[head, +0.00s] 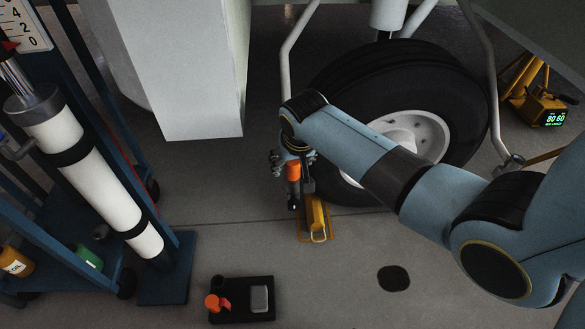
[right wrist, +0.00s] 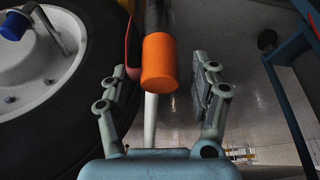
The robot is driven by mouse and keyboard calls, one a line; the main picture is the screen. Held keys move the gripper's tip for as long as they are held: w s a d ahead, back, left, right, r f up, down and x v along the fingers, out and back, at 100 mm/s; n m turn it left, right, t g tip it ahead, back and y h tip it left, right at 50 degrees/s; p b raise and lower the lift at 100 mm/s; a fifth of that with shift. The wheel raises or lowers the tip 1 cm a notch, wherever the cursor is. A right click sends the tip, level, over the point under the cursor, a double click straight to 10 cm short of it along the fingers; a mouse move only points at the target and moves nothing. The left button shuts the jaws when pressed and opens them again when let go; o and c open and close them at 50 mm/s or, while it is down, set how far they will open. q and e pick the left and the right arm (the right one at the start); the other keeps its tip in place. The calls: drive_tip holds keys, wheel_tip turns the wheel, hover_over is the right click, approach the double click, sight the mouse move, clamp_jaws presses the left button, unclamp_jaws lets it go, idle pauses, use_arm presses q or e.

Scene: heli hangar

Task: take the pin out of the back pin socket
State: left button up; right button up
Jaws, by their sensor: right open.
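An orange cylinder (head: 293,171), which looks like the pin's head, shows beside the wheel in the head view. In the right wrist view the orange cylinder (right wrist: 160,62) is at the end of a dark rod or tube, between my fingers. My right gripper (head: 294,158) is by it, partly hidden by my own wrist. In the right wrist view my right gripper (right wrist: 162,88) is open, one finger on each side of the cylinder, with gaps showing. The back pin socket cannot be made out clearly. My left gripper is not in view.
A large black tire (head: 455,105) stands close by, with a yellow chock (head: 315,215) on the floor. A black tray (head: 240,316) holds orange pieces and a grey block. A blue cart (head: 166,272) with a white cylinder (head: 95,175) is at left.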

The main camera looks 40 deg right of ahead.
drive_tip(key=shift+c, duration=0.2)
drive_tip(key=c, duration=1.3)
drive_tip(key=shift+o, duration=0.2)
drive_tip(key=shift+r, duration=0.2)
